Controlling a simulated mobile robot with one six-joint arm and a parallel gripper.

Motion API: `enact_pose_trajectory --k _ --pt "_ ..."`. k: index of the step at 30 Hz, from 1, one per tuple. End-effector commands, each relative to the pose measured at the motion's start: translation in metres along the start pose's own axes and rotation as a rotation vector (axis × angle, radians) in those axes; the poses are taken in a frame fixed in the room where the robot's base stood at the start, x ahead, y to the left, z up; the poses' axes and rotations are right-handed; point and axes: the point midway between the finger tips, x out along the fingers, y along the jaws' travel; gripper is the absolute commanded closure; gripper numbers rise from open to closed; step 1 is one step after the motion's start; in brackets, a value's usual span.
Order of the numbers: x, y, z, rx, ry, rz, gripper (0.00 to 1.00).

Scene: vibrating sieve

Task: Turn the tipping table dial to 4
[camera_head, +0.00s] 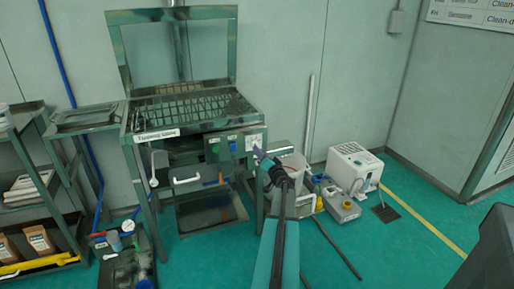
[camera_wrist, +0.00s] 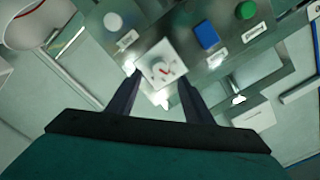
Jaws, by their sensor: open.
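The tipping table (camera_head: 190,110) stands against the wall, with a labelled front edge and a raised back panel. Its dial (camera_head: 252,142) is on a white square plate at the right end of the front control panel. In the wrist view the dial (camera_wrist: 162,72) is a round white knob with a red pointer mark; the numbers are too small to read. My gripper (camera_head: 258,153) is in front of the dial. In the wrist view my gripper (camera_wrist: 150,82) is open, its two dark fingers on either side of the dial plate's lower part. I cannot tell whether they touch it.
A blue switch (camera_wrist: 207,36) and a green button (camera_wrist: 245,10) sit beside the dial on the panel. A white bucket (camera_head: 292,172) stands just right of the table. A white machine (camera_head: 354,168) is on the floor further right. A shelf rack (camera_head: 30,190) stands at left.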

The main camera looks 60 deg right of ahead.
Motion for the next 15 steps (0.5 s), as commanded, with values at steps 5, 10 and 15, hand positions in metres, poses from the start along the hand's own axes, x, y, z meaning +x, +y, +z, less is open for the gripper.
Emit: enact_pose_trajectory --k 5,10,15 --pt "0.019 0.0 -0.001 0.0 0.0 0.0 0.53" --pt "0.035 0.0 -0.001 0.0 0.0 0.0 0.53" --pt "0.05 0.0 -0.001 0.0 0.0 0.0 0.53"
